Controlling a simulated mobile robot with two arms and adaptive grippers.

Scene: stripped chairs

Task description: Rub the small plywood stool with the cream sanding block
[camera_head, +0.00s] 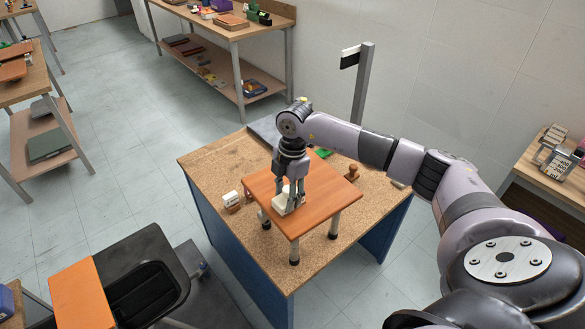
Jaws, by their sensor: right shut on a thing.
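The small plywood stool (325,206) stands upright on a cork-topped workbench, with an orange-brown square seat and metal legs with dark feet. My right gripper (287,192) points down over the left part of the seat. It is shut on the cream sanding block (285,207), which is at the seat surface and looks to touch it. The fingers hide part of the block. My left gripper does not show.
The workbench (228,163) has blue sides. A white-and-brown block (231,200), a brown knobbed item (353,171) and a green piece (323,153) lie around the stool. A dark chair (145,285) stands at lower left. Shelved tables stand behind.

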